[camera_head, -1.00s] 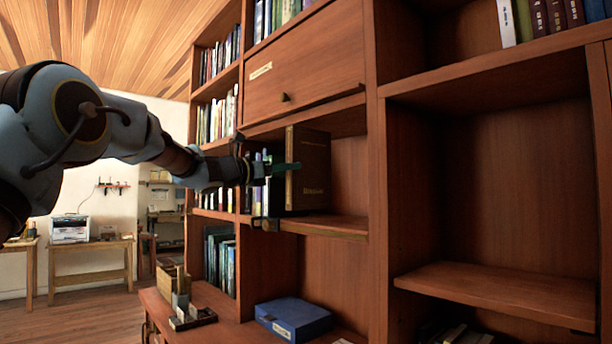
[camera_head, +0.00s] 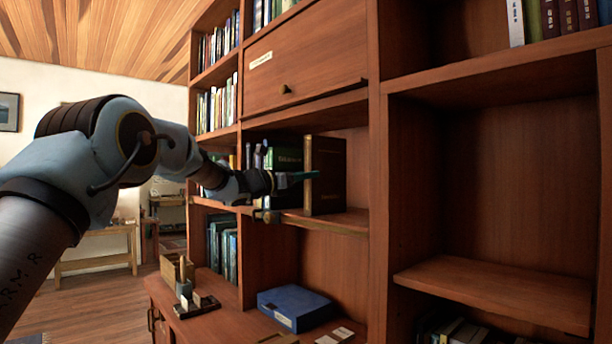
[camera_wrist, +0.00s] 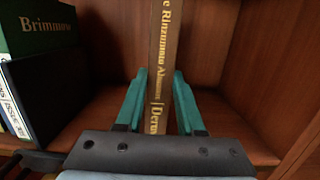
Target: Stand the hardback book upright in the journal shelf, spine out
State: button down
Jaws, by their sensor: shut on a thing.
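The hardback book (camera_head: 328,175) is dark brown with a tan spine and gold lettering. It stands upright in the shelf bay, with its spine (camera_wrist: 172,55) facing my gripper and the room. My gripper (camera_head: 302,176) is shut on it, with teal fingers on either side of the lower spine in the wrist view (camera_wrist: 160,76). The journal shelf board (camera_head: 340,221) runs under the book. The fingers and palm hide the spine's lower end, so I cannot tell whether its bottom edge touches the board.
A green book (camera_wrist: 38,27) and other volumes stand to the left in the same bay, with a gap before the held book. Bare shelf lies to its right, up to the upright (camera_head: 378,200). A blue box (camera_head: 296,309) lies on the ledge below.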

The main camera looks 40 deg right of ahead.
jog(key=c, duration=0.5)
grip_release()
jog(key=shift+f, duration=0.1)
jog(key=a+b, duration=0.1)
jog(key=a, duration=0.3)
jog(key=a+f+b, duration=0.1)
jog(key=a+b, duration=0.1)
jog(key=a, duration=0.2)
jog(key=a+b, duration=0.2)
jog(key=a, duration=0.2)
jog(key=shift+w+f, duration=0.2)
jog(key=shift+w, duration=0.1)
